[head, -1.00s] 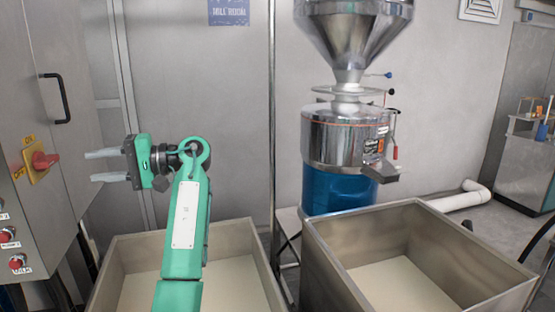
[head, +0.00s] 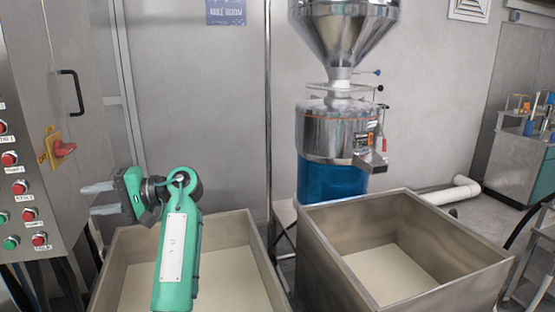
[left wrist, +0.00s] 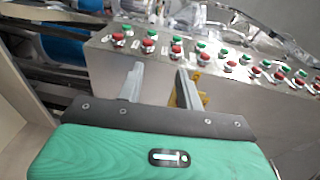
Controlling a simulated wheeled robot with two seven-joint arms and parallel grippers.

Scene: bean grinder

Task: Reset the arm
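My left arm is green and reaches up from the bottom of the head view. Its gripper (head: 98,199) points left toward the grey control cabinet, with a clear gap between its two grey fingers. In the left wrist view the fingers (left wrist: 157,85) are apart with nothing between them. The cabinet (head: 40,100) carries a red rotary switch on a yellow plate (head: 58,148) and rows of red and green buttons (head: 20,187). These buttons also show in the left wrist view (left wrist: 203,57). The gripper appears apart from the cabinet. My right gripper is not in view.
Two open metal bins with pale contents stand in front, one at left (head: 238,222) and one at right (head: 325,250). A grinder with a steel hopper (head: 345,35) and blue base (head: 333,182) stands behind the right bin. A white pipe (head: 455,193) lies on the floor.

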